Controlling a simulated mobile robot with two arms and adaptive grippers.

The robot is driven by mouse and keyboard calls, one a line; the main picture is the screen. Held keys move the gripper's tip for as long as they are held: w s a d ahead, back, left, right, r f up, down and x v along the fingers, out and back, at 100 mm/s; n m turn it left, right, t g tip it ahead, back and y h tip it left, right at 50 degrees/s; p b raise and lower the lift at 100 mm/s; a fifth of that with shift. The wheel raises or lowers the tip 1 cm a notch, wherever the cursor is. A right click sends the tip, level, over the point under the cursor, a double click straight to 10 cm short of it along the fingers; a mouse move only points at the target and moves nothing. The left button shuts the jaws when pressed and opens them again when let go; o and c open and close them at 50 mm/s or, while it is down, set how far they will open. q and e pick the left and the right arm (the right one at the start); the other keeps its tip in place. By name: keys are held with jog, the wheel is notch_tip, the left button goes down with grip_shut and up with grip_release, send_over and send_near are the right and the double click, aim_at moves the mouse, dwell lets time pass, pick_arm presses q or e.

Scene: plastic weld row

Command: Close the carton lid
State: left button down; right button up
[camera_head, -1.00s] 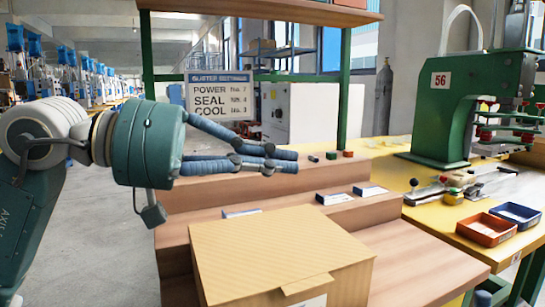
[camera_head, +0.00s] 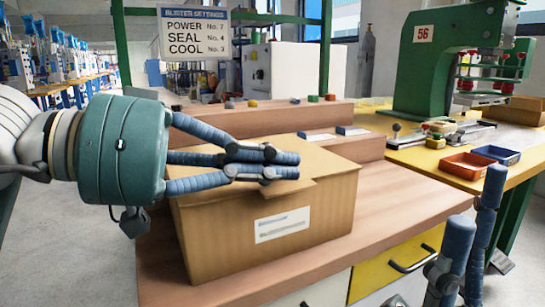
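The brown cardboard carton (camera_head: 205,235) stands on the wooden bench at centre, with a white label on its front. Its lid (camera_head: 325,168) lies flat across the top, and a small tab (camera_head: 285,190) sticks out at the front edge. My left gripper (camera_head: 290,165) reaches in from the left over the lid, with its blue fingertips drawn together and nothing held. It hides part of the lid; I cannot tell whether it touches it. My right gripper (camera_head: 478,196) shows at the lower right, fingers pointing up and apart, empty, clear of the carton.
The wooden bench (camera_head: 400,215) has a raised step behind the carton, with small blocks and cards on it. A yellow table (camera_head: 425,160) at right holds a green press (camera_head: 425,75), an orange tray (camera_head: 467,166) and a blue tray (camera_head: 497,154). Bench space right of the carton is clear.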

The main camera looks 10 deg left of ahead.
pick_arm(q)
jog(key=shift+f, duration=0.35)
dwell(0.3)
